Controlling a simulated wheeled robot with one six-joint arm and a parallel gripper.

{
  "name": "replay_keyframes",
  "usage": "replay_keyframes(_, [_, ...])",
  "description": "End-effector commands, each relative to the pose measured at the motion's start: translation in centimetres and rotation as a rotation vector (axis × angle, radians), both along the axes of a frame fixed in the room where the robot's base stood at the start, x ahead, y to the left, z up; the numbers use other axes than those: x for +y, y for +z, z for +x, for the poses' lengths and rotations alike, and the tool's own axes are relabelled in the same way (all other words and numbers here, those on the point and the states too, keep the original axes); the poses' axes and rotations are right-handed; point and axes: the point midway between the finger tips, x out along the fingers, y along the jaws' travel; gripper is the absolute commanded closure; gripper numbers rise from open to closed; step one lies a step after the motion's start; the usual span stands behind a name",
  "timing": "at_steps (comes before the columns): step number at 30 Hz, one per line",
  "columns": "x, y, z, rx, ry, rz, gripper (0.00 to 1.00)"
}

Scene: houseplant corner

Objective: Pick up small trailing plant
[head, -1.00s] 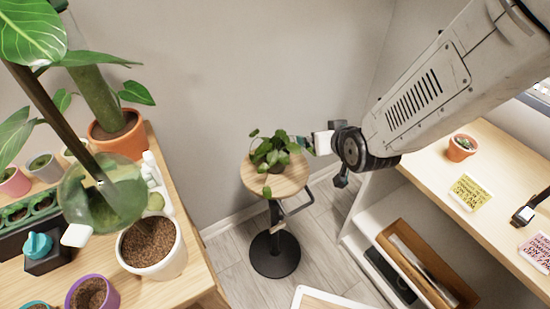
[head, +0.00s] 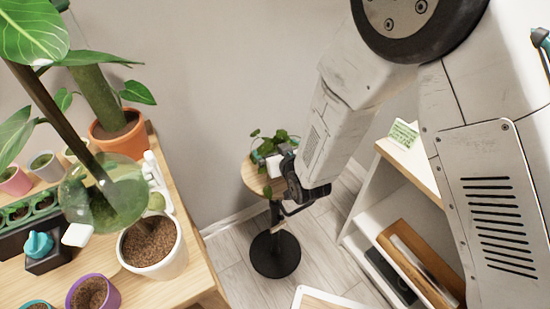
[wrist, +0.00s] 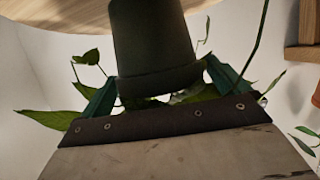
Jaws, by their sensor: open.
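The small trailing plant (head: 268,140) stands on a round wooden stool (head: 250,178), with green leaves spilling around its pot. In the wrist view its dark pot (wrist: 152,45) appears upside down, with the stool top (wrist: 60,12) at the upper edge and leaves below. My gripper (wrist: 163,75) is open, with one teal finger on each side of the pot near its rim. I cannot tell whether the fingers touch the pot. In the head view my gripper covers part of the plant and stool top.
A wooden table (head: 200,285) with several pots, including a white soil-filled pot (head: 170,268), is on the left. A white shelf unit (head: 362,220) with a wooden box (head: 425,262) is on the right. The wall is close behind the stool. Floor shows between the furniture.

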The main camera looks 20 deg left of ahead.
Motion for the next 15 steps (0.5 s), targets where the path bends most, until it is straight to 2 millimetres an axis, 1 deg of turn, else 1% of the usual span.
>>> replay_keyframes(3, [0.43, -0.31, 0.57, 0.0, -0.001, 0.0, 0.0])
replay_keyframes(9, [0.48, -0.3, 0.61, 0.0, 0.0, 0.0, 0.0])
replay_keyframes(10, [0.48, -0.3, 0.61, 0.0, 0.0, 0.0, 0.06])
replay_keyframes(11, [0.49, -0.3, 0.6, 0.0, 0.0, 0.0, 0.14])
replay_keyframes(12, [0.49, -0.3, 0.59, 0.0, 0.0, 0.0, 0.25])
replay_keyframes(14, [0.49, -0.3, 0.59, 0.0, 0.0, 0.0, 0.42])
replay_keyframes(15, [0.5, -0.3, 0.58, 0.0, 0.0, 0.0, 0.47])
